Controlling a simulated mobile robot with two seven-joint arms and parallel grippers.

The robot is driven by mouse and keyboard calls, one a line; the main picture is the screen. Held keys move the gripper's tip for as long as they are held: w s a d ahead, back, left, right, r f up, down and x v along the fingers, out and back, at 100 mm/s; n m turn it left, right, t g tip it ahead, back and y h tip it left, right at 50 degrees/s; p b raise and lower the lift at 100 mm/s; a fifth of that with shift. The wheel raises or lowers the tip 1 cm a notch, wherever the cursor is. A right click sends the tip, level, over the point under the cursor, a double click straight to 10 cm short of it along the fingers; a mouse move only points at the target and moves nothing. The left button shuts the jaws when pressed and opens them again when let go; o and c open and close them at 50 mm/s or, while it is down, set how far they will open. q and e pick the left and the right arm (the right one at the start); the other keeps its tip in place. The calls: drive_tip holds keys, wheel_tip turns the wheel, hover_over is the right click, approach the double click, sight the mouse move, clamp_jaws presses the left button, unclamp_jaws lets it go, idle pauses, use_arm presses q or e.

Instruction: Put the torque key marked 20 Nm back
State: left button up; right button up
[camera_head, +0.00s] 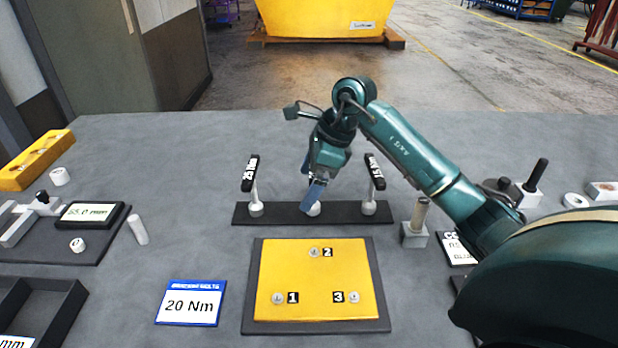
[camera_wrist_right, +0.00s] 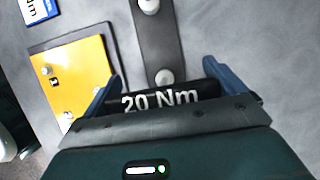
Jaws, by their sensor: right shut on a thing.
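The torque key marked 20 Nm (camera_wrist_right: 160,100) is between the fingers of my right gripper (camera_wrist_right: 160,92) in the right wrist view, its black handle showing white lettering. In the head view my right gripper (camera_head: 312,190) is over the middle of the dark rack (camera_head: 285,215) and hides most of the key. A pale round piece (camera_head: 314,208) shows just below the fingertips. I cannot tell whether the key touches the rack. Two other black-handled keys stand there, one at the left end (camera_head: 251,174) and one at the right end (camera_head: 375,172). My left gripper is out of view.
A yellow plate (camera_head: 315,275) with numbered bolts lies in front of the rack. A card reading 20 Nm (camera_head: 191,303) lies left of it. A grey block with a pin (camera_head: 415,235) stands right of the rack. Bare counter lies behind the rack to the left.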

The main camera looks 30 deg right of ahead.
drive_tip(key=shift+f, duration=0.2)
drive_tip(key=o, duration=0.8)
drive_tip(key=shift+r, duration=0.1)
drive_tip(key=b+v, duration=0.1)
drive_tip(key=v, duration=1.1)
drive_tip(key=shift+r, duration=0.15)
drive_tip(key=shift+a, duration=0.1)
